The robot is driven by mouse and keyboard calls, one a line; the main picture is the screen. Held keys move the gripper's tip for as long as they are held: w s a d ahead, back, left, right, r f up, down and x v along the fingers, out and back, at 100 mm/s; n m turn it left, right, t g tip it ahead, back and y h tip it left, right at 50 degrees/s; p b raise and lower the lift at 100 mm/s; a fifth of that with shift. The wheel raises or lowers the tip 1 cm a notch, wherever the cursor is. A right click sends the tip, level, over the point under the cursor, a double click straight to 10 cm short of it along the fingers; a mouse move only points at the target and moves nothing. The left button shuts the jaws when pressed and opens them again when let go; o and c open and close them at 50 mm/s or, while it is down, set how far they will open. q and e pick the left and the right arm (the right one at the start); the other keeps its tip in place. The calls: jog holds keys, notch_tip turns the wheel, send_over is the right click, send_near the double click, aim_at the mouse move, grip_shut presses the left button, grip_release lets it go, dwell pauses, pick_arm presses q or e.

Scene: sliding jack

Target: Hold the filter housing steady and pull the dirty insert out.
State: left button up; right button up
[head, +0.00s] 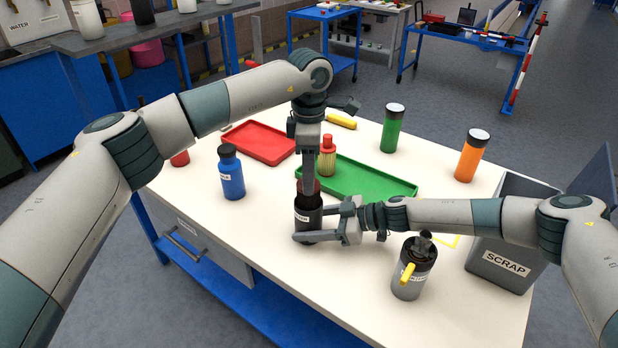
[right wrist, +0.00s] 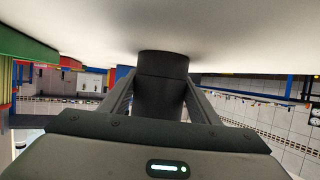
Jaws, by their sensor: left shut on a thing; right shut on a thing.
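The filter housing (head: 309,224) is a dark upright cylinder with a white label, standing on the table. My right gripper (head: 316,222) is shut around its sides from the right. In the right wrist view the housing (right wrist: 162,88) sits between the two fingers. My left gripper (head: 309,177) points straight down from above and is shut on the dark red top of the dirty insert (head: 307,187) at the housing's mouth. The fingers hide most of that top, and the insert's body is not visible. A clean-looking insert (head: 327,160) with a red cap and yellowish body stands just behind, by the green tray.
The green tray (head: 385,184) and red tray (head: 262,136) lie behind. A blue bottle (head: 231,175) stands left. A grey canister with a yellow handle (head: 411,272) is at front right, near the SCRAP bin (head: 490,252). Green (head: 393,130) and orange (head: 470,157) cylinders stand at back.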

pick_arm(q)
jog(key=shift+r, duration=3.6)
pick_arm(e)
jog(key=o, duration=1.3)
jog(key=shift+d, duration=0.1)
jog(key=v, duration=1.2)
